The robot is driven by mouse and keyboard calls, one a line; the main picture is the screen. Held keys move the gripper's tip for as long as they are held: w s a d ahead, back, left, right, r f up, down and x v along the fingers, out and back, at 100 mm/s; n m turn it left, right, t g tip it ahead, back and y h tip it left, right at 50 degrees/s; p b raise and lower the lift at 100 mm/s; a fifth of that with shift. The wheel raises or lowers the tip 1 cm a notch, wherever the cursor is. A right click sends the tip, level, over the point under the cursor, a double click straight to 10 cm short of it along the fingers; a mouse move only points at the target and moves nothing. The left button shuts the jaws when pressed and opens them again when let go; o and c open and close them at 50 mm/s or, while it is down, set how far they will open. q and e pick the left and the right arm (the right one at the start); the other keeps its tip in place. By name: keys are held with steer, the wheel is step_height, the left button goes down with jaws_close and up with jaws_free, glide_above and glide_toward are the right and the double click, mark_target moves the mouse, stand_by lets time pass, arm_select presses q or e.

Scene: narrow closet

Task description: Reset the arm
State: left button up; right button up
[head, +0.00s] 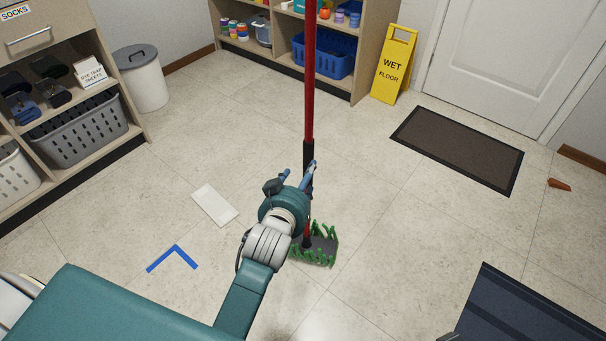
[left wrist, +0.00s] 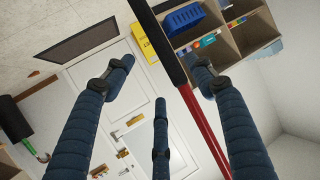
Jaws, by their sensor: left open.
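My left arm reaches in from the lower left in the head view. Its gripper (head: 300,174) is open, with blue fingers beside the dark grip section of a mop with a red pole (head: 310,80). The mop stands nearly upright, and its green-fringed head (head: 318,248) is on the floor, partly hidden by my wrist. In the left wrist view the open fingers (left wrist: 162,88) spread wide, and the mop's pole (left wrist: 205,130) crosses between the middle and right fingers. I cannot tell whether any finger touches it. My right gripper is not in view.
A yellow wet floor sign (head: 394,65), a dark doormat (head: 457,148) and a white door stand at the back right. Shelves with baskets (head: 78,135) and a bin (head: 140,80) are on the left.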

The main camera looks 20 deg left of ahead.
arm_select(q)
steer(key=s+a+f+m+g+p, duration=0.1)
steer(key=s+f+g+p, duration=0.3)
steer(key=s+p, duration=0.8)
steer(key=s+a+f+m+g+p, duration=0.1)
steer(key=s+f+g+p, duration=0.3)
steer(key=s+p, duration=0.8)
steer(key=s+a+f+m+g+h+p, duration=0.1)
steer(key=s+a+f+g+p, duration=0.2)
steer(key=s, duration=2.2)
step_height(320, 180, down, 4)
steer(key=g+p, duration=0.1)
steer(key=p, duration=0.8)
steer(key=shift+a+f+g, duration=0.15)
steer(key=shift+f+g, duration=0.05)
steer(key=shift+g, duration=0.2)
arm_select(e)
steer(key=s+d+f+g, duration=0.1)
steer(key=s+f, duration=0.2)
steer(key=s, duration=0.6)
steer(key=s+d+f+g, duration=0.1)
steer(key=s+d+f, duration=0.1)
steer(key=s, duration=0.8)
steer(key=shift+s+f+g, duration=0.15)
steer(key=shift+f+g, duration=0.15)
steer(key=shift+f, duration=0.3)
